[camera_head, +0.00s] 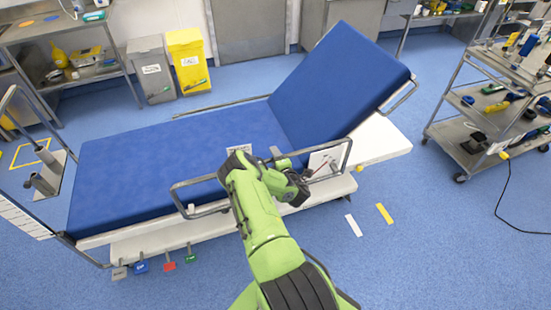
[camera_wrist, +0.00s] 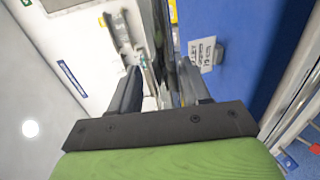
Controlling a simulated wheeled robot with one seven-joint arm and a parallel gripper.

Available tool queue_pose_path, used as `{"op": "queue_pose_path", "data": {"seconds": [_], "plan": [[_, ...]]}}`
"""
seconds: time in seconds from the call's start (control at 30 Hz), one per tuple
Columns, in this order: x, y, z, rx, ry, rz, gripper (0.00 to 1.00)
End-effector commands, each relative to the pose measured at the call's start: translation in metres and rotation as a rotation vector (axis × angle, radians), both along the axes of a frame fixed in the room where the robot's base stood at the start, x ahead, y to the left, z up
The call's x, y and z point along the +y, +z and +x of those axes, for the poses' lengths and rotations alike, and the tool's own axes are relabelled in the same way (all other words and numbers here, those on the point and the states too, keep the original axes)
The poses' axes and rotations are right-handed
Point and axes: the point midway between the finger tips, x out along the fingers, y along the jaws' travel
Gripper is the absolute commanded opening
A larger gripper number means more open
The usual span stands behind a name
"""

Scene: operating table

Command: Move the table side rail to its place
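The near side rail (camera_head: 196,182) is a grey tubular loop along the near long side of the operating table (camera_head: 180,145). It stands out past the mattress edge, and its middle is hidden behind my arm. My gripper (camera_head: 298,188) is over the near edge of the table, by the right part of this rail. In the wrist view, my gripper (camera_wrist: 161,85) has its two dark fingers apart. Thin dark and metallic bars run between them in depth, with gaps visible beside them. Whether either finger touches the rail cannot be told.
The raised blue backrest (camera_head: 340,75) stands right of the gripper. A white label (camera_wrist: 200,54) is beside the right finger. A steel cart (camera_head: 490,110) stands at the right. Coloured foot pedals (camera_head: 168,267) stick out at the lower left. The floor at the lower right is mostly clear.

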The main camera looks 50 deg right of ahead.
Motion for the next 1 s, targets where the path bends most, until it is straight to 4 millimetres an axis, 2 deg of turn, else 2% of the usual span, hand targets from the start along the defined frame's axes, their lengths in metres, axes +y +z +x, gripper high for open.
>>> {"op": "queue_pose_path", "data": {"seconds": [0.13, 0.23, 0.57, 0.67, 1.0], "plan": [[0.001, -0.001, -0.003, 0.004, -0.003, 0.004, 0.47], [0.008, 0.001, -0.015, 0.005, -0.005, 0.005, 0.47], [0.054, 0.02, -0.094, 0.006, -0.008, 0.006, 0.47], [0.067, 0.031, -0.116, 0.005, -0.007, 0.007, 0.47], [0.071, 0.034, -0.124, 0.004, 0.006, 0.003, 0.47]]}}
